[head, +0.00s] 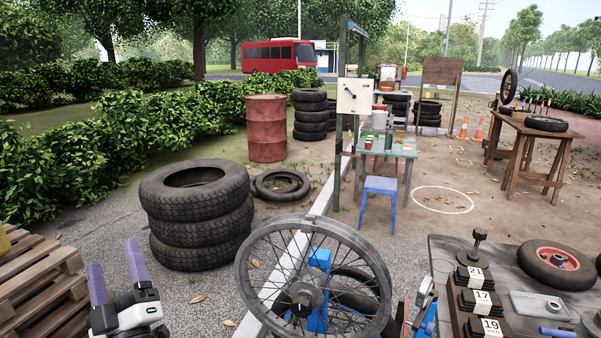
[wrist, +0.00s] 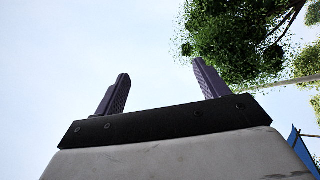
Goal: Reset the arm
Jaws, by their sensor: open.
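My gripper (head: 117,276) is at the lower left of the head view, with its two purple fingers pointing up and spread apart. Nothing is between them. In the wrist view my gripper (wrist: 160,85) also shows its two fingers apart, against pale sky, with tree leaves at the upper right. It touches no object in either view. The rest of my arm is mostly outside the head view.
A wooden pallet stack (head: 40,285) is just left of my gripper. A stack of tyres (head: 200,225) stands behind it. A spoked wheel rim (head: 262,295) on a blue stand is to the right. A workbench (head: 450,250) with numbered blocks is at the lower right.

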